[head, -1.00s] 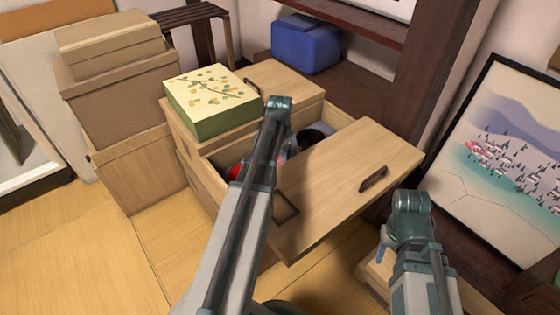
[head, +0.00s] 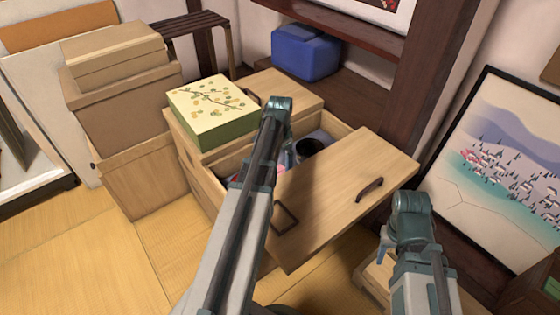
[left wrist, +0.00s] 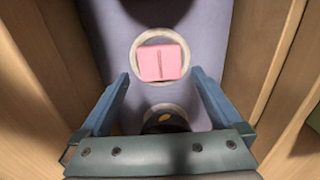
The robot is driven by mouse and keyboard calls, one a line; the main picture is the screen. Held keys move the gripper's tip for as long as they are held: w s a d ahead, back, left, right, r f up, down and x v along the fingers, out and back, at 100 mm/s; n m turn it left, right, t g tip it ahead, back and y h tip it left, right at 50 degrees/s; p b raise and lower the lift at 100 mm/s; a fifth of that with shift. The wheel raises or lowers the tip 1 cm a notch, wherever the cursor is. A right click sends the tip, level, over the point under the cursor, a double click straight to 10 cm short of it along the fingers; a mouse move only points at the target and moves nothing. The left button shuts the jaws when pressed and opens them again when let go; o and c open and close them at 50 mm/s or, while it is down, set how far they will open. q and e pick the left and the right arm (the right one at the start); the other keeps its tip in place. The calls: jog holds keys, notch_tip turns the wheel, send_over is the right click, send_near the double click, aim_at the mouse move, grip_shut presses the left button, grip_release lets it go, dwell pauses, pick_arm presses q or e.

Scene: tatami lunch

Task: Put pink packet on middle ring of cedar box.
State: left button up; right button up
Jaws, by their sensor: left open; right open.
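The cedar box (head: 213,182) stands open in the head view, its inside partly hidden by my left arm. In the left wrist view the pink packet (left wrist: 161,62) lies within a pale ring (left wrist: 139,43) on the box's grey-lavender floor. A second pale ring (left wrist: 186,112) shows nearer, with a dark round thing in it. I cannot tell which ring is the middle one. My left gripper (left wrist: 165,85) is open and points down into the box, its fingers apart from the packet. My right gripper (head: 385,252) is low at the right, away from the box, its fingers mostly hidden.
A wooden panel (head: 340,195) with dark handles slants over the box's right side. A green patterned box (head: 212,108) sits on its back left. A dark round thing (head: 309,147) is inside. Cardboard boxes (head: 120,110) are left, a blue container (head: 305,55) behind. Left floor is clear.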

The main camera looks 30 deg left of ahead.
aim_at(280, 172)
pick_arm(q)
notch_tip(280, 172, up, 8)
jog(key=p, duration=0.6)
jog(key=shift+p, duration=0.35)
pick_arm(e)
notch_tip(280, 172, up, 8)
pick_arm(q)
jog(key=shift+f, duration=0.1)
pick_arm(e)
jog(key=shift+f, duration=0.15)
